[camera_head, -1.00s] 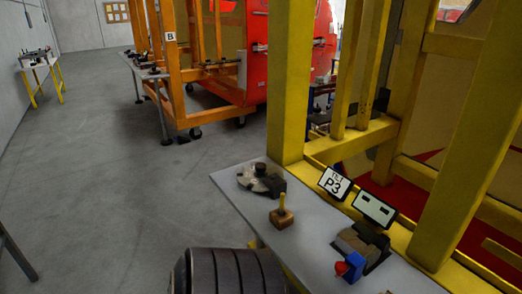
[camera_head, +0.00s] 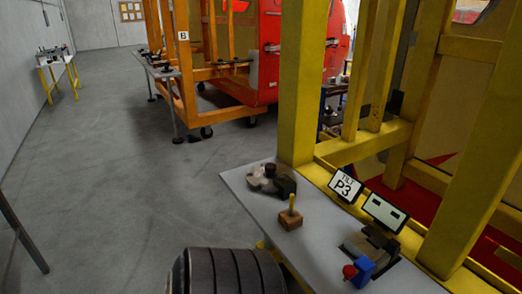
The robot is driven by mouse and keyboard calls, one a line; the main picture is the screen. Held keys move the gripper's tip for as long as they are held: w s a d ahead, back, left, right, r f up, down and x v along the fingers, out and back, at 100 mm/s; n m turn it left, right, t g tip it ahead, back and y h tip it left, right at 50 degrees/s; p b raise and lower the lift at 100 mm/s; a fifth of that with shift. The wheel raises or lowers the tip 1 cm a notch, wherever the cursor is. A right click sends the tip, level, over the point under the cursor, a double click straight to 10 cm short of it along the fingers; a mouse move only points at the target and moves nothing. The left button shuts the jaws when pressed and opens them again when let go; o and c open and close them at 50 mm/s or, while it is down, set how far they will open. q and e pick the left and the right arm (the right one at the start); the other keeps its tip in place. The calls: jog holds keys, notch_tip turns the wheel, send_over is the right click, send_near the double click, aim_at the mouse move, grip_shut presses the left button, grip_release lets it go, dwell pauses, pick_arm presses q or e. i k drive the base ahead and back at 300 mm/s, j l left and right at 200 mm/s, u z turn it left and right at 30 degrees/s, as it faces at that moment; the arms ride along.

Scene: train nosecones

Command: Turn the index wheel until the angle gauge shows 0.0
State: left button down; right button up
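A round grey device with a dark knob (camera_head: 271,179), possibly the index wheel, sits at the far left corner of the grey bench top (camera_head: 243,187). A small tilted display (camera_head: 384,213) with two pale marks stands at the back of the bench, and its reading is too small to tell. A dark device (camera_head: 369,247) with a blue block and a red knob (camera_head: 349,271) sits in front of the display. Neither of my grippers shows. A dark ribbed cylinder, seemingly part of my arm, fills the bottom centre.
A wooden block with a yellow peg (camera_head: 290,216) stands on the bench. A yellow frame (camera_head: 304,80) rises behind the bench. Open grey floor (camera_head: 110,170) lies to the left. An orange frame (camera_head: 187,70) stands farther back.

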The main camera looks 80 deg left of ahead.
aim_at(263, 176)
jog(key=u, duration=0.45)
jog(key=i+l+u, duration=0.1)
jog(key=u, duration=0.75)
jog(key=l+u, duration=0.15)
jog(key=u, duration=0.25)
jog(key=l+u, duration=0.1)
jog(key=u, duration=0.35)
jog(key=l+u, duration=0.1)
jog(key=u, duration=0.3)
jog(key=z, duration=0.5)
jog(key=j+z, duration=0.1)
jog(key=z, duration=0.9)
jog(key=k+z, duration=0.1)
jog(key=z, duration=1.4)
jog(key=u, duration=2.55)
jog(key=j, duration=0.1)
